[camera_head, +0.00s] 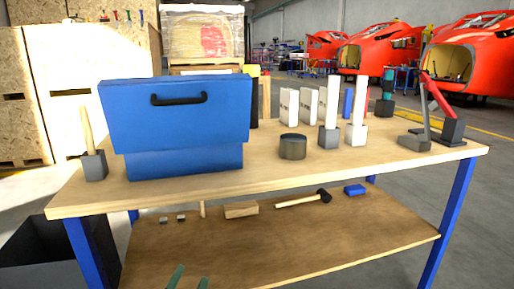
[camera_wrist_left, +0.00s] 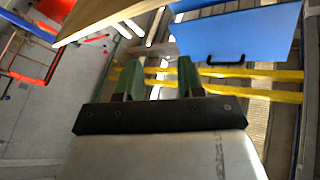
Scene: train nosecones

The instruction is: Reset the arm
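My left gripper (camera_head: 188,279) shows only as two green fingertips at the bottom edge of the head view, in front of the table's lower shelf (camera_head: 270,245). In the left wrist view my left gripper (camera_wrist_left: 160,78) has its two green fingers apart, with nothing between them. The rest of the left arm is hidden in the head view. My right gripper is in neither view.
A wooden table (camera_head: 265,181) on blue legs carries a blue toolbox (camera_head: 180,115), a dark round tin (camera_head: 292,147), white boxes and tools. The lower shelf holds a mallet (camera_head: 300,201) and small blocks. A dark bin (camera_head: 40,255) stands at lower left.

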